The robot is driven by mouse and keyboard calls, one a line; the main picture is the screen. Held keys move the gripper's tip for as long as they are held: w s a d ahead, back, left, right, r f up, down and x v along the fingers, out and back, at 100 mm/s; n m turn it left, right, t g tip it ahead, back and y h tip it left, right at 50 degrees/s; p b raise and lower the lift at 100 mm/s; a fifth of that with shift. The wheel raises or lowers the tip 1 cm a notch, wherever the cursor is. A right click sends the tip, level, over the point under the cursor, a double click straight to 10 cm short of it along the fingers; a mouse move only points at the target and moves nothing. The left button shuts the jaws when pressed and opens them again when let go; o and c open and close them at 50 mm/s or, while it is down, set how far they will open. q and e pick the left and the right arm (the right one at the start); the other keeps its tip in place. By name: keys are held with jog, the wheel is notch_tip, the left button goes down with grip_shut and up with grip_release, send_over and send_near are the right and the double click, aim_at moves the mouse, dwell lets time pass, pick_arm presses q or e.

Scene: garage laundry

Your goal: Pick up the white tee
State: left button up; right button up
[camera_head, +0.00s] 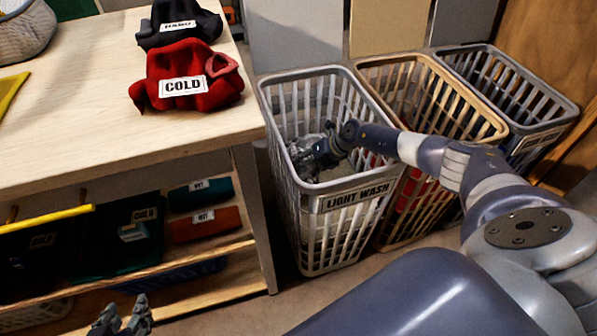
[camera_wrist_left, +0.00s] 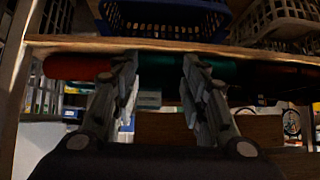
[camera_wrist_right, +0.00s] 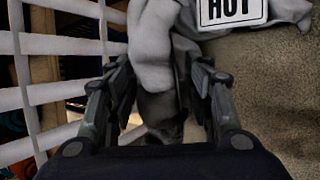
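The white tee (camera_wrist_right: 160,30), a pale crumpled cloth with a "HOT" label, lies inside the basket marked "LIGHT WASH" (camera_head: 355,195). In the head view my right gripper (camera_head: 305,160) reaches down into this basket and the basket wall and gripper hide most of the cloth. In the right wrist view my right gripper (camera_wrist_right: 160,75) has its fingers apart, with a shaded fold of the tee between them; I cannot tell whether they touch it. My left gripper (camera_head: 122,318) is low by the table's lower shelf, and the left wrist view shows it open and empty (camera_wrist_left: 160,65).
A tan basket (camera_head: 440,80) holding something red and a dark grey basket (camera_head: 510,80) stand to the right. The wooden table (camera_head: 90,120) at left bears a red cloth marked "COLD" (camera_head: 195,100) and a dark cloth (camera_head: 160,25). Rolled cloths (camera_head: 205,222) fill its shelf.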

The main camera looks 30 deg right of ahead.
jog(key=c, duration=0.5)
jog(key=shift+c, duration=0.2)
jog(key=shift+r+p, duration=0.5)
jog(key=shift+r, duration=0.25)
pick_arm(q)
jog(key=s+a+f+g+y+p, duration=0.1)
jog(key=s+a+g+p, duration=0.15)
jog(key=s, duration=0.25)
jog(key=s+a+f+g+p, duration=0.1)
jog(key=s+f+g, duration=0.1)
jog(key=s+g, duration=0.3)
notch_tip(320, 180, down, 8)
jog(key=t+p, duration=0.1)
jog(key=p, duration=0.1)
jog(key=shift+w+d, duration=0.25)
jog(key=shift+w, duration=0.15)
pick_arm(e)
jog(key=s+d+r, duration=0.1)
jog(key=r, duration=0.5)
jog(key=s+d+r, duration=0.1)
jog(key=s+r, duration=0.1)
jog(key=r, duration=0.5)
jog(key=shift+d+r, duration=0.25)
jog(key=shift+r, duration=0.05)
pick_arm(q)
jog(key=shift+f, duration=0.1)
